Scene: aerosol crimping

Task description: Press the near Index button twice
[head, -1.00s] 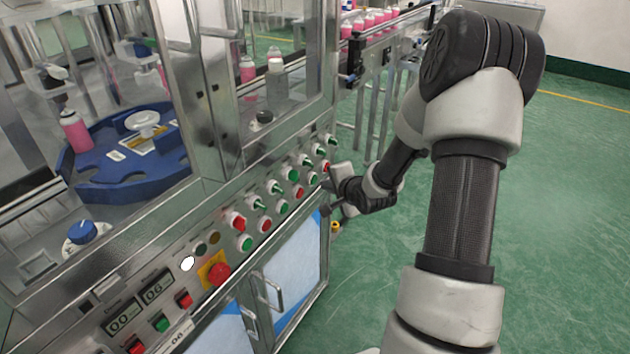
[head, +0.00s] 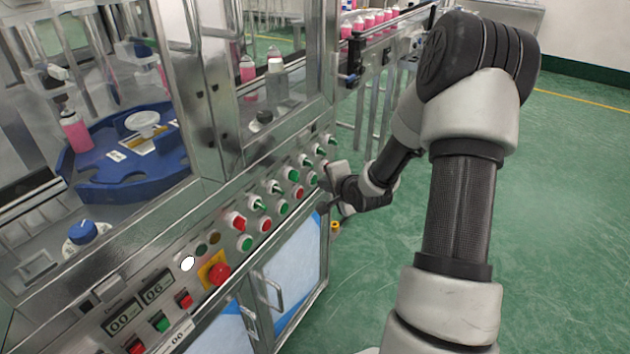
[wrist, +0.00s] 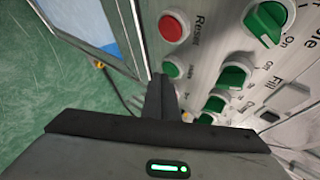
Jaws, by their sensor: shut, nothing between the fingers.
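My gripper (wrist: 160,82) is shut and empty, its dark fingers pointing at the button panel. In the wrist view a green button (wrist: 171,69) lies just right of the fingertips. Its small label is too blurred to read surely, so I cannot tell whether it is an Index button. I cannot tell whether the fingers touch the panel. A red button (wrist: 174,26) marked Reset sits above it. In the head view my gripper (head: 327,178) is at the far end of the panel, beside a green button (head: 312,178); its fingertips are hard to make out.
Green selector knobs (wrist: 268,22) lie close on the right in the wrist view. A red emergency stop (head: 218,273) is nearer on the panel. Cabinet door handles (head: 270,290) stick out below. The green floor (head: 560,200) is open at right.

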